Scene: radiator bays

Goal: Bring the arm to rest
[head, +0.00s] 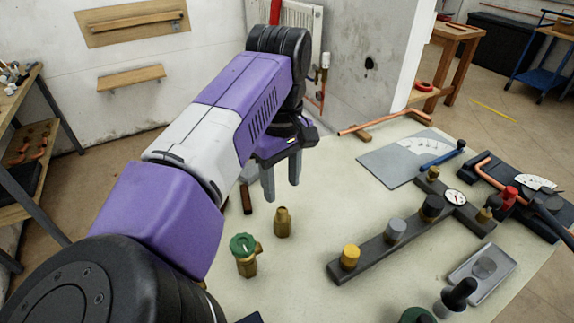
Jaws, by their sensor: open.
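My arm, purple, white and black, reaches from the lower left over the pale green bench top (300,298). My gripper (281,190) hangs at its end with its two grey fingers pointing down and apart. The jaws are open, and nothing shows between them. The fingertips appear above the far left part of the bench, behind a brass fitting (282,222). The exact height above the surface cannot be told. My arm hides part of the bench's left side.
A green-handled valve (246,258) stands near the brass fitting. A dark manifold bar (380,256) with coloured caps and a gauge (455,197) lies to the right. A copper pipe (378,125) and a grey plate (395,160) lie at the back. Bench between fittings and manifold is clear.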

